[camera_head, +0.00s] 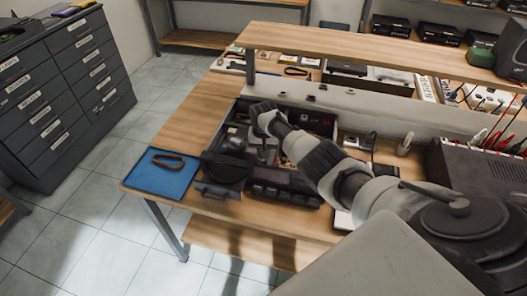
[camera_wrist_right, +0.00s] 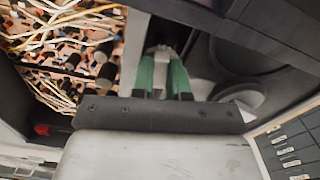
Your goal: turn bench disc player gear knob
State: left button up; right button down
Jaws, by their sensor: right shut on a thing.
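The disc player (camera_head: 270,182) is a dark opened unit on the wooden bench, with its front panel facing the near side. My right arm reaches over it from the right, its hand bent down into the open body. In the right wrist view my right gripper (camera_wrist_right: 162,66) shows two green fingertips closed on a small pale piece (camera_wrist_right: 160,52), which I take for the gear knob; the fingers mostly hide it. Beside it, at the right, lies a round grey disc part (camera_wrist_right: 242,92). My left gripper is not in view.
Loose wires and components (camera_wrist_right: 65,55) fill the unit's interior on the left of the wrist view. A blue mat (camera_head: 160,177) with a brown strap lies on the bench's left corner. A dark box with red leads (camera_head: 475,170) stands at the right. A drawer cabinet (camera_head: 60,100) stands far left.

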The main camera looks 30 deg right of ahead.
jog(key=n, duration=0.4)
jog(key=shift+w+r+n, duration=0.1)
jog(key=shift+r+n, duration=0.05)
jog(key=shift+n, duration=0.15)
jog(key=n, duration=0.3)
jog(key=shift+n, duration=0.4)
jog(key=n, duration=0.4)
jog(key=shift+d+b, duration=0.1)
jog(key=shift+b, duration=0.3)
jog(key=shift+w+r+n, duration=0.1)
jog(key=shift+n, duration=1.5)
jog(key=c, duration=1.3)
grip_release()
jog(key=shift+o, duration=0.9)
